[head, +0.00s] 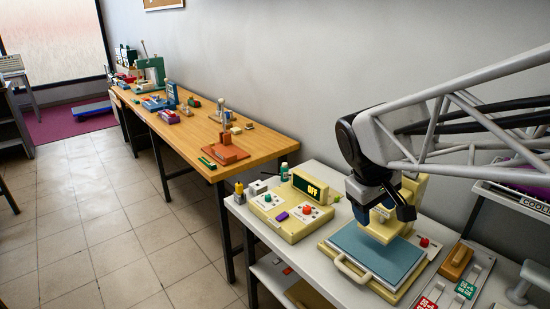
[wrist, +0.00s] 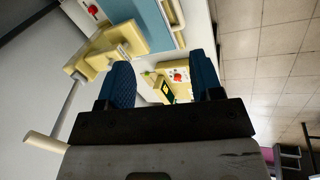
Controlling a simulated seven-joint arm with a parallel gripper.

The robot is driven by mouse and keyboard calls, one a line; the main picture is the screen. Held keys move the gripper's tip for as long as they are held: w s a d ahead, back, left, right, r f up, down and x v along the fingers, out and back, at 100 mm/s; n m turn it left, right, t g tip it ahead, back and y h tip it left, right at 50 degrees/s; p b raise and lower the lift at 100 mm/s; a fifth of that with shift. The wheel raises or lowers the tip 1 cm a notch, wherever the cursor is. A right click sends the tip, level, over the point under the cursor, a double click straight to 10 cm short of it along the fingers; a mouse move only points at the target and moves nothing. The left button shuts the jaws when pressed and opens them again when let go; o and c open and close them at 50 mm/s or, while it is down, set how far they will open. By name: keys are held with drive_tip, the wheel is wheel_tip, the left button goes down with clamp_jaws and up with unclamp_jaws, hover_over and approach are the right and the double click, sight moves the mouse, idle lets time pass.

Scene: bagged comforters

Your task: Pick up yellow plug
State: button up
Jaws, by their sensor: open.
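My gripper (head: 384,212) is over the blue-topped press (head: 375,252), well to the right of that piece. In the wrist view my gripper (wrist: 163,78) has its two blue fingers wide apart, with nothing between them.
A cream control box (head: 290,215) with an "OFF" display, a green knob and a red knob lies between the yellow piece and the press. A white block (head: 257,187) and a green-capped bottle (head: 284,172) stand behind. A tray of switches (head: 455,280) is at right.

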drive_tip(key=w+a+f+n+h, duration=0.1)
drive_tip(key=w+a+n, duration=0.2)
drive_tip(key=w, duration=0.4)
drive_tip(key=w+a+f+n+h, duration=0.1)
drive_tip(key=w+a+n, duration=0.1)
drive_tip(key=w+a, duration=0.35)
drive_tip(key=n+t+h, duration=0.4)
drive_tip(key=n+t, duration=0.3)
drive_tip(key=n, duration=0.9)
approach(236, 185)
drive_tip(key=x, duration=0.2)
drive_tip(key=shift+w+d+f, duration=0.15)
drive_tip(key=shift+w+d, duration=0.1)
drive_tip(key=shift+x, duration=1.3)
drive_tip(key=shift+x, duration=2.6)
